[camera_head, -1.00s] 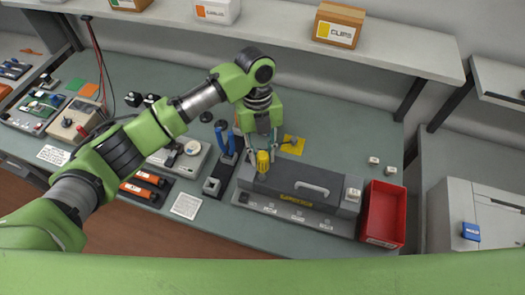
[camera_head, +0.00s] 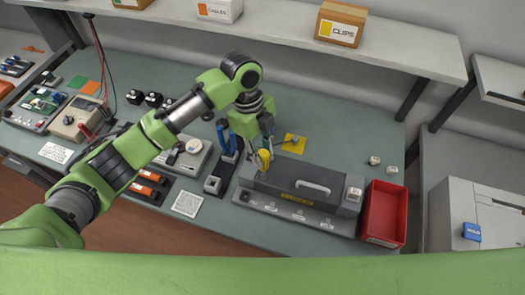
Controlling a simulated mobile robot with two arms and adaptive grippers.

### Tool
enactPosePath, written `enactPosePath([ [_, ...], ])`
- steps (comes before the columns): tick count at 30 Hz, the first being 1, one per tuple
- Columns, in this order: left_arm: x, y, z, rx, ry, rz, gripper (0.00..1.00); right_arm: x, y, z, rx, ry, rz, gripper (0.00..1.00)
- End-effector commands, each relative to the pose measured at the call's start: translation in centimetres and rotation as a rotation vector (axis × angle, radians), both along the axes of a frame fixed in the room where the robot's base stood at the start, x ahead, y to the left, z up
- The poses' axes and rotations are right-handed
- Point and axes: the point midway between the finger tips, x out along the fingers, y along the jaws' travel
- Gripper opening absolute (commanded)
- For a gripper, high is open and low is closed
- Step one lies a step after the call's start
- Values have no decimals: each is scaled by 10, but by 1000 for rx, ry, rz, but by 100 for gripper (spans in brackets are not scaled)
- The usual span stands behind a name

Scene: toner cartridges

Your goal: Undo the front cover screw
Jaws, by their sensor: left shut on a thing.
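The dark grey cartridge unit (camera_head: 285,182) lies on the bench, with a pale handle on top and a row of small labels along its front base. My left gripper (camera_head: 262,160) is over the unit's left end, shut on a yellow-handled tool (camera_head: 265,155), which looks like a screwdriver. The gripper's fingers hide part of the tool. Its tip and the front cover screw cannot be made out, so I cannot tell whether they touch. My right gripper is not in view.
A red tray (camera_head: 402,213) stands right of the unit. A blue-handled tool on a dark stand (camera_head: 213,184) is close on its left. A yellow pad (camera_head: 290,148) with a small knob and two small pale pieces lie behind. A shelf with boxes (camera_head: 341,24) runs above.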

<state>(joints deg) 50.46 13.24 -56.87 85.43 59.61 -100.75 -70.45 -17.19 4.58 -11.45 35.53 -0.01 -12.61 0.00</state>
Motion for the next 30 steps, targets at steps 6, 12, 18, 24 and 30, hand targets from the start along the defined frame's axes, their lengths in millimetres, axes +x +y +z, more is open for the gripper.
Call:
enactPosePath([
  [6,0,1,-1,3,0,4,0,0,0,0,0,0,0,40],
  [12,-1,1,-1,0,0,140,0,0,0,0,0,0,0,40],
  [18,-2,0,-1,-1,0,395,0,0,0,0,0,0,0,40],
  [24,-3,0,-1,0,0,585,0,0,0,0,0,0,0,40],
  [30,-3,0,-1,0,1,614,0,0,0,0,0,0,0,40],
])
